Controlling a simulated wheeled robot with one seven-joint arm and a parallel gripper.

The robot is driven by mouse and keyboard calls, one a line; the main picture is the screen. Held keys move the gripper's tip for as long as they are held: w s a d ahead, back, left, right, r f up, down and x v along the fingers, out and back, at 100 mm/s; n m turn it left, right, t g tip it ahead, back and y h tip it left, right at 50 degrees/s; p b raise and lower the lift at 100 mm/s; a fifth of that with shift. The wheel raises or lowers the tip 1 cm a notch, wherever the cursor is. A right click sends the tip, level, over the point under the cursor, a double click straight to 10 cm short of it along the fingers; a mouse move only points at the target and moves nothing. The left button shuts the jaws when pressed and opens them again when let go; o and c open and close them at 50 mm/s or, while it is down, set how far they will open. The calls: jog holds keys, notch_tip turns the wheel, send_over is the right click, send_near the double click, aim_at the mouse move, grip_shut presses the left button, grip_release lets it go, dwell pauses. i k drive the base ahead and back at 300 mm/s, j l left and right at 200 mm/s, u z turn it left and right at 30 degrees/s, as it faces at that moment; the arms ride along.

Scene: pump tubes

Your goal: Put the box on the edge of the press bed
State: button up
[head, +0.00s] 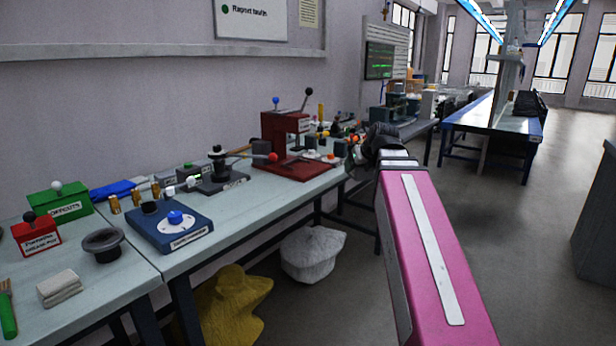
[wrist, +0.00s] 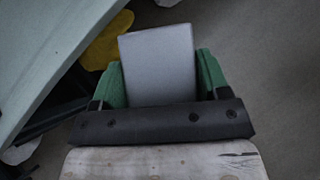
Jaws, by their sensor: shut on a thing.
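The box (wrist: 158,72) is a plain grey block in the wrist view. My gripper (wrist: 158,58) is shut on it, with a green finger pad at each side. In the head view my pink arm hides the gripper and the box. The red press (head: 288,125) stands on the bench at mid-distance, to the left of my arm. Its flat red press bed (head: 289,173) lies under and in front of its column. Small orange and white items sit at the right end of the bed. In the wrist view the held box is over the floor, beside a pale bench edge.
The bench (head: 245,205) holds a blue device (head: 170,232), a black hand press (head: 218,175) and a green box (head: 60,200). A yellow sack (head: 228,300) and a white sack (head: 312,253) lie underneath. The floor (head: 535,250) to the right is clear.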

aim_at(311, 169)
jog(key=k+u, duration=0.2)
jog(key=u, duration=1.15)
jog(key=l+u, duration=0.4)
jog(key=l, duration=1.4)
jog(key=i+l, duration=0.1)
jog(key=l, duration=2.3)
